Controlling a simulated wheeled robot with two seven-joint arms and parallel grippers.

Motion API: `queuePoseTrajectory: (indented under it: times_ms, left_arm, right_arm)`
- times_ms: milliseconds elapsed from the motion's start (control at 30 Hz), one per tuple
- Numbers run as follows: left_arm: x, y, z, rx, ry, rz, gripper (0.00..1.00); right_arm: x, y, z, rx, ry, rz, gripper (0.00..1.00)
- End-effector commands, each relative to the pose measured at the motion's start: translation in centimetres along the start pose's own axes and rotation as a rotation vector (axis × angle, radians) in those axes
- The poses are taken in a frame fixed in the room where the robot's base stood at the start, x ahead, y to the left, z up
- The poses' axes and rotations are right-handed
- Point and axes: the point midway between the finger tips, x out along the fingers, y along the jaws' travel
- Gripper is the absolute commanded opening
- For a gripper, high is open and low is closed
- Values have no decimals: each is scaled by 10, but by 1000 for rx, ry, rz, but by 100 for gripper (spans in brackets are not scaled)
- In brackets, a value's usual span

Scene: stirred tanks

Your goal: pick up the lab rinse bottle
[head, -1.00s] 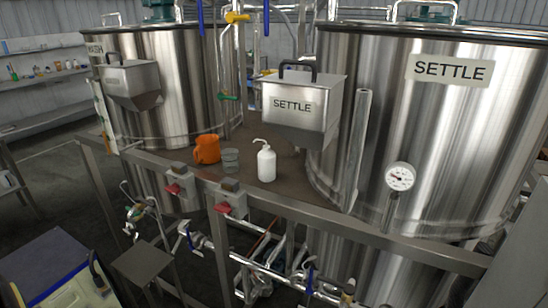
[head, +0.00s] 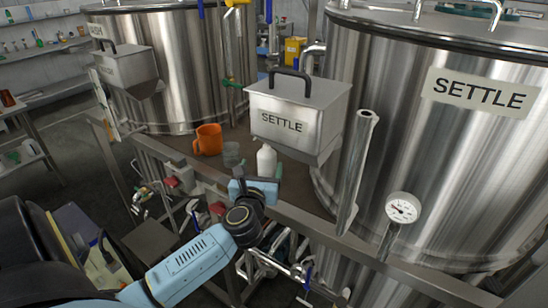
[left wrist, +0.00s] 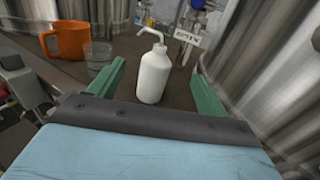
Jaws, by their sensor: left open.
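The lab rinse bottle (head: 266,160) is white with a bent spout and stands upright on the brown deck between the tanks. In the head view its lower part is hidden behind my left gripper (head: 256,178). In the left wrist view the bottle (left wrist: 153,73) stands ahead, in line with the space between the two green fingers of my left gripper (left wrist: 157,90). The fingers are apart, one to each side of the bottle, and nothing is held. I cannot tell how far the bottle reaches between them. My right gripper is not in view.
An orange mug (head: 208,139) and a clear glass beaker (head: 232,154) stand left of the bottle. A steel SETTLE box (head: 296,112) hangs just behind and above it. The large SETTLE tank (head: 440,150) closes the right side. A metal rail (head: 300,217) runs along the deck's front.

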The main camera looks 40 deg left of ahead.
Motion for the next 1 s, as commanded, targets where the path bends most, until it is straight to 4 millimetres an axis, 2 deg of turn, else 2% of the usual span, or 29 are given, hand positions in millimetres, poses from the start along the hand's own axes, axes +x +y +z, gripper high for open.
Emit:
queuePoseTrajectory:
  times_ms: [200,300,433,567,700,900,1000]
  left_arm:
    - [44,0,1,3,-2,2,77]
    - [59,0,0,3,-2,0,77]
    - [70,0,-1,4,0,1,77]
    - [76,0,-1,5,-1,0,77]
    - [92,0,-4,6,-2,1,77]
    - [117,-1,-7,6,-1,0,77]
    - [123,-1,-7,5,0,0,77]
  right_arm:
    - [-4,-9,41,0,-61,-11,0]
    - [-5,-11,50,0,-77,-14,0]
    - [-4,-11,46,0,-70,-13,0]
    - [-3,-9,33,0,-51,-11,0]
    - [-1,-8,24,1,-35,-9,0]
    - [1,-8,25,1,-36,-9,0]
    - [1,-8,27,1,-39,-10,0]
